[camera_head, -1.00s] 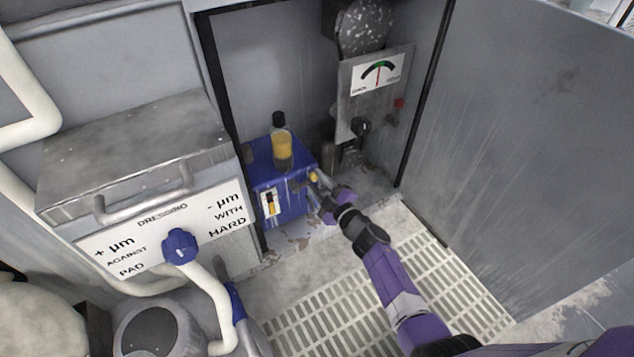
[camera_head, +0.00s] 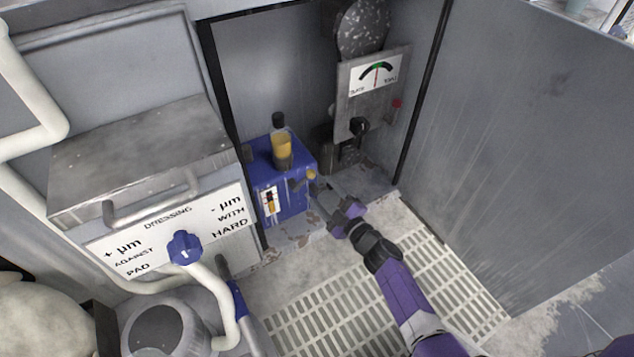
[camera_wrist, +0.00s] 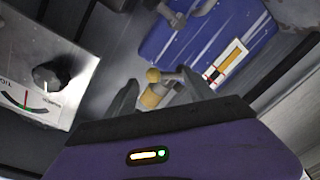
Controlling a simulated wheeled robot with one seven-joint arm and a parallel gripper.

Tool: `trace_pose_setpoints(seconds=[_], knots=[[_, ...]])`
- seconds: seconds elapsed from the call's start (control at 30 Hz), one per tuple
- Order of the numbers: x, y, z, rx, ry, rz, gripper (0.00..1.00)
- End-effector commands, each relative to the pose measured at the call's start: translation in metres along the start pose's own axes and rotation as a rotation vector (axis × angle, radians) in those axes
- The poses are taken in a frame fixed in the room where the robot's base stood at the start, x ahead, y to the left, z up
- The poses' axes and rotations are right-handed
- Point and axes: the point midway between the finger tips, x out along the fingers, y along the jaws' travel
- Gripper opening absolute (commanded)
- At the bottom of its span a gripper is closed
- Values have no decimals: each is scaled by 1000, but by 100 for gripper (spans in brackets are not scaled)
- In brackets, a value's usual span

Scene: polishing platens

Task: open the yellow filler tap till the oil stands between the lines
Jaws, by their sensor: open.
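The blue oil box (camera_head: 290,204) stands in the cabinet, with a clear bottle of yellow oil (camera_head: 281,151) upright on top. The yellow filler tap (camera_head: 311,174) is on its right side; in the wrist view its yellow knob and body (camera_wrist: 152,93) lie between my fingers. The sight gauge (camera_head: 269,200) is on the box front, a pale strip with yellow, red and dark marks; it also shows in the wrist view (camera_wrist: 226,64). The oil level against the lines is too small to read surely. My gripper (camera_head: 318,184) is open around or just short of the tap; contact cannot be told.
A dial panel (camera_head: 358,110) with a black knob (camera_head: 358,127) stands behind, right of the box. The cabinet side wall (camera_head: 520,130) bounds the right. A dressing unit (camera_head: 150,170) with a blue knob fills the left. Slatted floor (camera_head: 330,310) lies in front.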

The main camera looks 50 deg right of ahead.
Motion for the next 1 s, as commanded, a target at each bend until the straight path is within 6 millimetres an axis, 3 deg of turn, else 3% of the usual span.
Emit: trace_pose_setpoints(seconds=[0.13,0.47,0.67,0.8,1.0], knots=[[-16,0,-1,0,2,-1,63],[-20,0,-1,0,2,0,63],[-26,6,-9,1,-4,-9,26],[-41,20,-48,13,-1,-29,0],[-60,42,-105,170,-119,-33,0]])
